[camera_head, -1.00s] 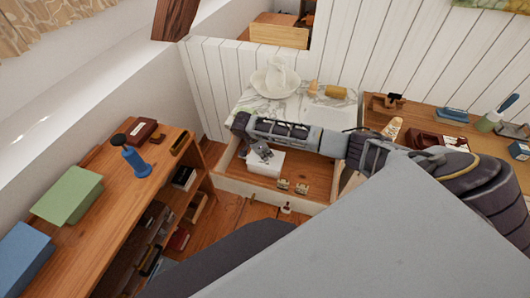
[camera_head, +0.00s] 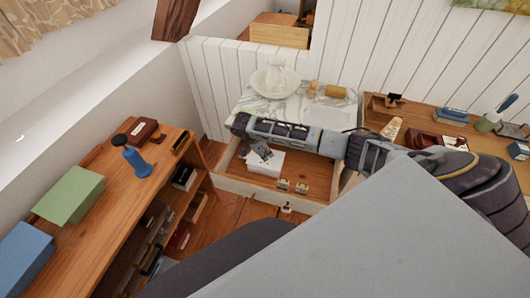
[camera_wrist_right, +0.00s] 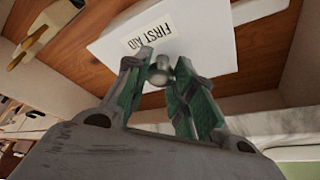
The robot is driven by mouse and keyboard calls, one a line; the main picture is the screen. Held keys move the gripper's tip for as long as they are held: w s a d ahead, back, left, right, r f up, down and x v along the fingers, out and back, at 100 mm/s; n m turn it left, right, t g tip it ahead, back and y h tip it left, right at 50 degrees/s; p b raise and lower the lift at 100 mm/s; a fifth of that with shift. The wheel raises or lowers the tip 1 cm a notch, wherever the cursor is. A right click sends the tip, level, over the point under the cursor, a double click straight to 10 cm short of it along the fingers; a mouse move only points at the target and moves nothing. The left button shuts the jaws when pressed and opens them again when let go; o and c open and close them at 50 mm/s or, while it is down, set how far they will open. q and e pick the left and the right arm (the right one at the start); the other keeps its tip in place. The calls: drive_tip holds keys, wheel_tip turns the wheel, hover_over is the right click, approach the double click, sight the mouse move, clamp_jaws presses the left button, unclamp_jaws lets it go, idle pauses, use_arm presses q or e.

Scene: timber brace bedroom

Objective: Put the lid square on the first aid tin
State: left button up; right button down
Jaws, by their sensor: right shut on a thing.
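The white first aid tin's lid (camera_wrist_right: 205,45), labelled "FIRST AID", fills the upper middle of the right wrist view, with a round metal knob (camera_wrist_right: 160,71). My right gripper (camera_wrist_right: 162,84) is shut on that knob. In the head view, the white box shape (camera_head: 272,164) lies in an open wooden-floored drawer (camera_head: 313,174), under my right gripper (camera_head: 262,151). I cannot tell lid from tin there, nor whether the lid sits flush; the tin's body is not distinct in either view. My left gripper is not in view.
Small brass-coloured pieces (camera_head: 292,186) lie in the drawer near its front wall. A marble top (camera_head: 256,101) with a white bowl and jug stands behind it. A wooden shelf unit (camera_head: 100,228) is at left, a wooden desk (camera_head: 490,143) at right.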

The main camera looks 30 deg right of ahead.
drive_tip(key=shift+f+p, duration=0.2)
drive_tip(key=shift+p, duration=1.05)
idle(2.3)
idle(0.4)
drive_tip(key=c, duration=0.6)
unclamp_jaws()
drive_tip(key=shift+c, duration=0.2)
